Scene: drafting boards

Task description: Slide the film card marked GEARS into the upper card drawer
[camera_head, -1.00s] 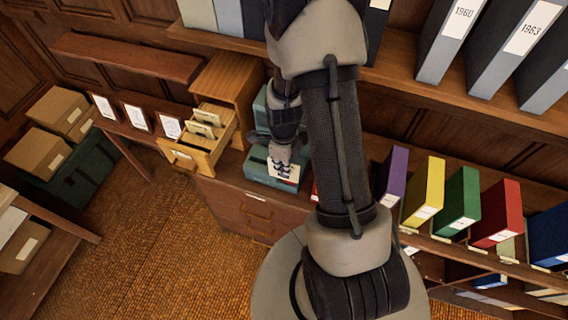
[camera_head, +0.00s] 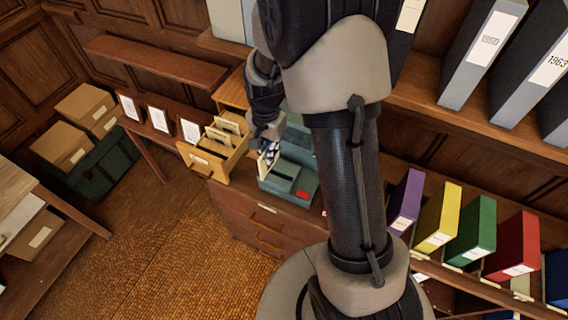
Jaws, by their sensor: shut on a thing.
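My gripper (camera_head: 268,146) is shut on a pale film card (camera_head: 264,163), seen partly behind the fingers. Its marking cannot be read from here. The gripper is just right of the open upper card drawer (camera_head: 206,166), which sticks out of a wooden cabinet (camera_head: 232,92) and holds several upright cream cards (camera_head: 222,137). The held card looks above or beside the drawer's right side; its exact height cannot be told. A grey-green device (camera_head: 290,170) with a red patch stands to the right of the gripper.
Three framed white cards (camera_head: 159,119) stand on a ledge left of the drawer. A chest of drawers (camera_head: 250,215) stands below. Coloured binders (camera_head: 437,220) fill the right shelf. Boxes (camera_head: 62,145) sit at far left; the middle floor is clear.

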